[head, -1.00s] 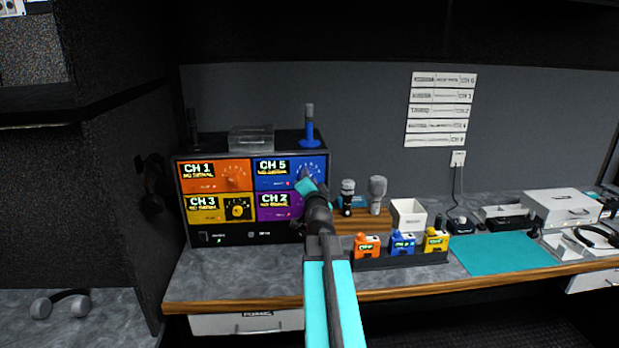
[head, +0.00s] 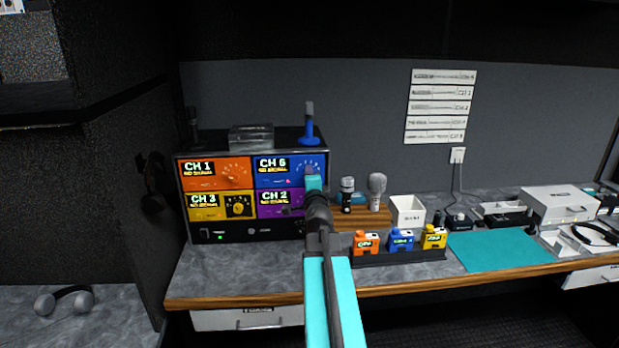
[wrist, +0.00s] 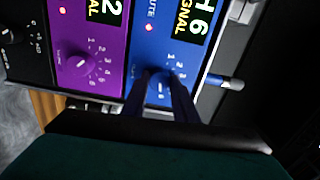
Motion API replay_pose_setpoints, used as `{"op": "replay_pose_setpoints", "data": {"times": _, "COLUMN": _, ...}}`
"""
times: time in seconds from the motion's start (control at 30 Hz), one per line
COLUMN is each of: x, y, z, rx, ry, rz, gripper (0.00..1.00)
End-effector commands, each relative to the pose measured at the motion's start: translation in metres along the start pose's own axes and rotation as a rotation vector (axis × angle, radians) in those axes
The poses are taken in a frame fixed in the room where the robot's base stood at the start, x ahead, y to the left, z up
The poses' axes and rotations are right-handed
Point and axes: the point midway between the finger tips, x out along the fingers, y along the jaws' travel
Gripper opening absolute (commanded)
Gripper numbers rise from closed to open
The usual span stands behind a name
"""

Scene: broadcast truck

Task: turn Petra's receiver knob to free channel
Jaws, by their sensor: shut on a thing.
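The receiver rack (head: 250,155) holds four coloured units. The blue receiver (head: 272,179) at its upper right reads CH 6 with a second, smaller line below. My gripper (head: 313,182) reaches its right side and hides the knob in the head view. In the wrist view my gripper (wrist: 163,80) is shut on the blue receiver's knob (wrist: 160,92), with dial numbers around it. The orange receiver (head: 214,182) reads CH 1, the yellow one (head: 204,213) CH 3 and the purple one (head: 272,210) CH 2. No label naming Petra is legible.
A blue handheld microphone (head: 309,128) and a clear box (head: 251,138) stand on the rack. Wall strips (head: 440,106) carry channel text too small to read surely. Two microphones, a white bin (head: 407,212) and coloured packs (head: 402,241) stand right of my arm.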

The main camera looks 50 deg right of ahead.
Motion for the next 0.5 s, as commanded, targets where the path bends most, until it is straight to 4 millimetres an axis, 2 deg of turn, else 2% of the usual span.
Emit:
{"op": "replay_pose_setpoints", "data": {"times": 0.27, "x": -0.0003, "y": 0.0011, "z": 0.0002, "rx": -0.001, "ry": -0.001, "rz": 0.002, "gripper": 0.04}}
{"op": "replay_pose_setpoints", "data": {"times": 0.3, "x": -0.0003, "y": 0.0011, "z": 0.0002, "rx": -0.001, "ry": -0.001, "rz": 0.002, "gripper": 0.33}}
{"op": "replay_pose_setpoints", "data": {"times": 0.37, "x": -0.0002, "y": 0.001, "z": 0.0002, "rx": -0.001, "ry": -0.001, "rz": 0.002, "gripper": 0.43}}
{"op": "replay_pose_setpoints", "data": {"times": 0.5, "x": -0.0001, "y": 0.0007, "z": 0.0, "rx": -0.001, "ry": 0.0, "rz": 0.001, "gripper": 0.45}}
